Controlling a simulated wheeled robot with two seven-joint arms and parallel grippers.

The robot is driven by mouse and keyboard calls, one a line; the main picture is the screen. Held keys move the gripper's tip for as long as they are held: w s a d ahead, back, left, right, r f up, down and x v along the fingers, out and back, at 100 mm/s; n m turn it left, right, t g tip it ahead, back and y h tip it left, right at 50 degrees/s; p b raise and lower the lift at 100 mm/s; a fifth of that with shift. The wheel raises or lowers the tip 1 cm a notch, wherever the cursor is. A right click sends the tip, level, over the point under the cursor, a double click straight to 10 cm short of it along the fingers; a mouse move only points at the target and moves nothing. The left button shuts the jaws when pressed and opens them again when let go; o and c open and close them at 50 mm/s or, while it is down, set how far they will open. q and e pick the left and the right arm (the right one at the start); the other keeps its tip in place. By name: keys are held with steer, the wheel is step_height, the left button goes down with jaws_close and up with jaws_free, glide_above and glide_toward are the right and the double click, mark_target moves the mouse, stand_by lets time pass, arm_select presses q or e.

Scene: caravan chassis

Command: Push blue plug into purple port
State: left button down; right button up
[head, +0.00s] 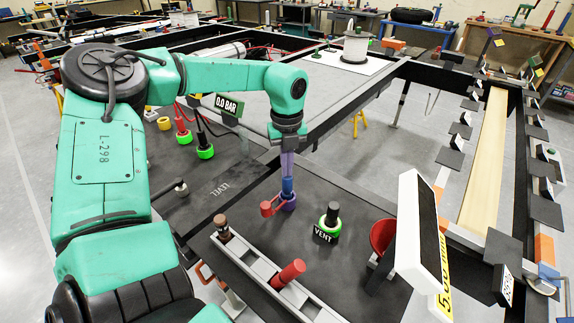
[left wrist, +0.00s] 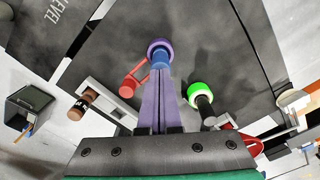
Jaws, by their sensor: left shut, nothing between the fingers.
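The blue plug (head: 288,188) stands upright in the mouth of the purple port (head: 289,203) on the black panel. A red handle (head: 268,208) sits beside the port on its left. My left gripper (head: 287,176) points down from above, shut and empty, its purple fingertips right at the plug's top; I cannot tell if they touch. In the left wrist view, the gripper (left wrist: 160,72) lines up with the blue plug (left wrist: 161,59), and the purple port (left wrist: 157,44) rings it. The plug's lower part is hidden in the port. My right gripper is not in view.
A green-ringed VENT fitting (head: 327,223) stands close to the right of the port. A grey rail (head: 270,287) with a red cylinder (head: 287,273) lies in front. A white sign (head: 422,235) and red funnel (head: 382,237) stand at right. Red and black cable plugs (head: 204,151) stand behind left.

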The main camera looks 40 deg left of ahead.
arm_select(q)
steer(key=shift+f+b, duration=0.5)
steer(key=shift+f, duration=0.1)
steer(key=shift+r+p, duration=0.75)
steer(key=shift+r, duration=1.1)
step_height(320, 180, up, 14)
